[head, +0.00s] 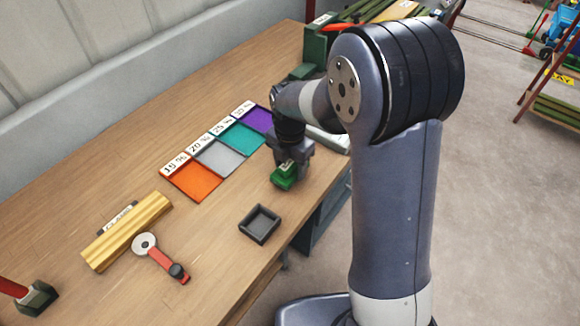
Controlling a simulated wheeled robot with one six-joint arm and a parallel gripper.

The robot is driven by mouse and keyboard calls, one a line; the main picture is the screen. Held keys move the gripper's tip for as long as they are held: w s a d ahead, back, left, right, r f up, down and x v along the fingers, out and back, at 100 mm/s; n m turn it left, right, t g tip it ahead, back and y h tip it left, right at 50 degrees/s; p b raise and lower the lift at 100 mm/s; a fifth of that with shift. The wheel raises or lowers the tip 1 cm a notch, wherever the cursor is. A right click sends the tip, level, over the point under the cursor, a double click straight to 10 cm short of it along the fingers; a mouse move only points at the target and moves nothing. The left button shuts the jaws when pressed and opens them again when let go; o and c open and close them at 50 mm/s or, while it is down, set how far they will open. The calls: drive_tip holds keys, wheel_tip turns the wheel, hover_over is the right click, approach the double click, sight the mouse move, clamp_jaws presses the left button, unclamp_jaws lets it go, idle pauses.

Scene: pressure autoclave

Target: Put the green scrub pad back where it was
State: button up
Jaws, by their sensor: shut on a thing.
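The green scrub pad (284,179) is a small dark green block low at the end of my arm, at the right part of the workbench in the head view. My gripper (290,164) points down and is shut on the pad from above. The pad is just over or on the wood; I cannot tell if it touches. The pad is to the right of the coloured squares and above and to the right of a small dark square tray (260,224), which looks empty.
Orange (194,180), grey (220,157), teal (243,137) and purple (258,118) squares with percent labels lie in a row. A dark green box (318,45) stands at the back. Bare wood surrounds the tray.

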sight(290, 161)
drive_tip(key=shift+f, duration=0.75)
drive_tip(key=shift+f, duration=0.2)
drive_tip(key=o, duration=1)
drive_tip(key=shift+c, duration=0.2)
drive_tip(key=shift+r, duration=0.1)
wheel_tip(290, 161, up, 12)
drive_tip(key=shift+r, duration=0.15)
